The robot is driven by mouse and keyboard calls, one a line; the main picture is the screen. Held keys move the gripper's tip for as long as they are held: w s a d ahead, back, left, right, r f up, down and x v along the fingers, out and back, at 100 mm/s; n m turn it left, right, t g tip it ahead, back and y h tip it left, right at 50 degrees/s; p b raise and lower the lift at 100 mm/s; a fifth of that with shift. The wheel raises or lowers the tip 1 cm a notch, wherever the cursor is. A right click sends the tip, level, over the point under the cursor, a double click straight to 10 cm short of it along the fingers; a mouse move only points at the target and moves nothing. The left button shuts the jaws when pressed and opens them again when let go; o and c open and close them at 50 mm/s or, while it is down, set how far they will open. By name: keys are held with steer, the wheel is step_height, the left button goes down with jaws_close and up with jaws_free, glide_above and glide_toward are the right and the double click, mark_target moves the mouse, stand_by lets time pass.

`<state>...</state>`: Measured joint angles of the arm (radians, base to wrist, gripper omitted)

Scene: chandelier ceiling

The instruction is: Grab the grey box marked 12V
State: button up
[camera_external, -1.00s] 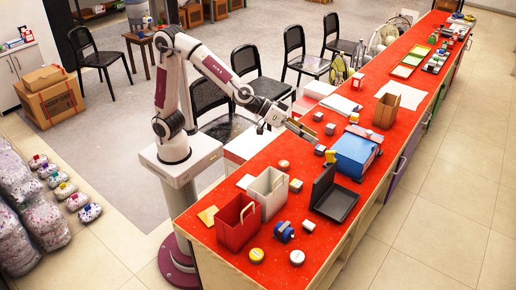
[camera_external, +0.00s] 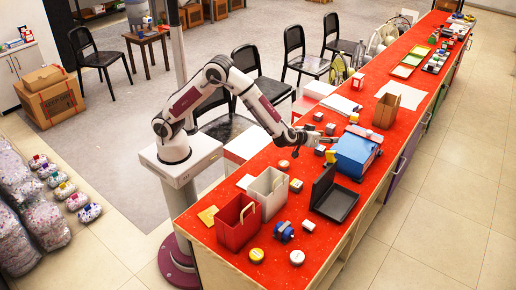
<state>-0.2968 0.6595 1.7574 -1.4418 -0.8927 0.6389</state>
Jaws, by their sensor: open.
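Several small grey boxes sit on the red counter (camera_external: 345,213), and their markings are too small to read, so I cannot tell which one says 12V. One grey box (camera_external: 330,129) lies just right of my gripper, another (camera_external: 318,116) lies a little behind it, and a third (camera_external: 320,150) lies just in front of it. Another grey box (camera_external: 296,186) sits nearer the white bag. My gripper (camera_external: 318,138) is open, low over the counter among the first three boxes. I cannot tell whether it touches any of them.
A blue toolbox-like case (camera_external: 355,155) stands close to the right of my gripper, with a yellow piece (camera_external: 331,156) beside it. Nearer are a black open tray (camera_external: 335,202), a white bag (camera_external: 268,193) and a red bag (camera_external: 238,222). A brown box (camera_external: 386,110) stands farther back.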

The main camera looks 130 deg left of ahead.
steer(key=s+a+f+n+g, duration=0.1)
steer(key=s+a+f+g, duration=0.2)
steer(key=s+f, duration=0.3)
steer(key=shift+a+n+g+y, duration=0.3)
steer(key=shift+n+g, duration=0.1)
steer(key=shift+g, duration=0.2)
steer(key=shift+f, duration=0.15)
glide_toward(319, 149)
steer(key=shift+x, duration=2.15)
steer(key=shift+x, duration=2.5)
steer(key=c, duration=1.2)
